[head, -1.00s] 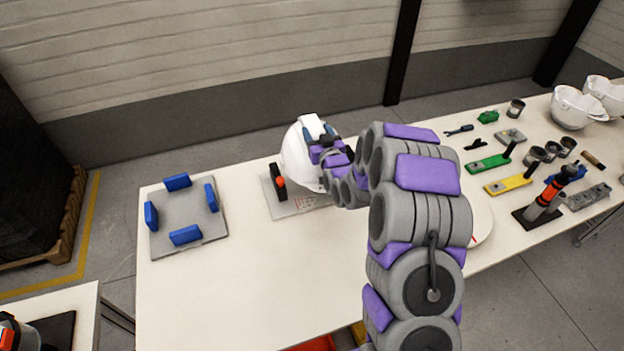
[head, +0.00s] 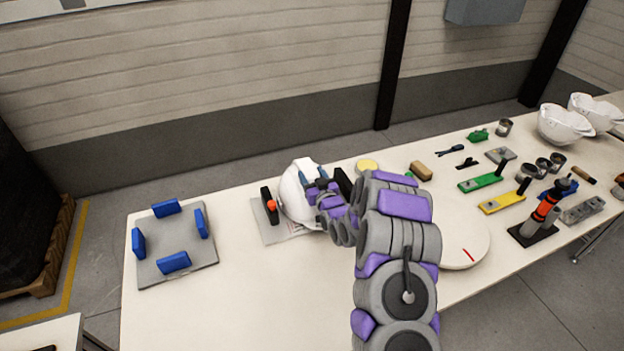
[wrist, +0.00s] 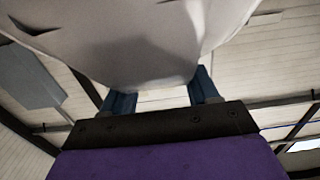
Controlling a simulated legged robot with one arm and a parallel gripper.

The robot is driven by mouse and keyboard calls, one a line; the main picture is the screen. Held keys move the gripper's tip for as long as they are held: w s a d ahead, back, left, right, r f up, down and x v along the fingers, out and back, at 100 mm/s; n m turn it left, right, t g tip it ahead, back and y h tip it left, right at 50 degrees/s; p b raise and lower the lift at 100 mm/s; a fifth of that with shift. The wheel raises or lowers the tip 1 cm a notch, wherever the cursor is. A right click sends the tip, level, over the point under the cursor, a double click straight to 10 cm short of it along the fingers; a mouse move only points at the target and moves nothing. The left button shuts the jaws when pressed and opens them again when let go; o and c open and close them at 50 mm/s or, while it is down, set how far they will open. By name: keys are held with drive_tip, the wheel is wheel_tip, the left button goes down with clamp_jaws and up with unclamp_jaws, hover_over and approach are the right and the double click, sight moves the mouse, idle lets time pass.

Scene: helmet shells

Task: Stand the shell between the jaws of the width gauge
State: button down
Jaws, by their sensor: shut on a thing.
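The white helmet shell (head: 294,192) is in the head view, over the plate of the width gauge (head: 283,231). The gauge's left jaw (head: 269,204) is dark with an orange-red knob and stands just left of the shell. The other jaw (head: 343,184) shows as a dark upright piece behind my gripper, right of the shell. My gripper (head: 312,178) is shut on the shell's right side. In the wrist view the shell (wrist: 145,45) fills the top, between the two blue fingers (wrist: 163,103). Whether the shell's underside touches the plate is hidden.
A grey plate with several blue blocks (head: 178,262) lies at the left. A white round disc (head: 462,240) is right of my arm. Green (head: 481,182) and yellow (head: 503,203) gauges, small parts and white shells (head: 563,125) fill the right. The table's front left is clear.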

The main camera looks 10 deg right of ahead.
drive_tip(key=shift+f, duration=0.3)
drive_tip(key=shift+r, duration=0.15)
drive_tip(key=shift+c, duration=1.4)
unclamp_jaws()
drive_tip(key=shift+s+d, duration=0.1)
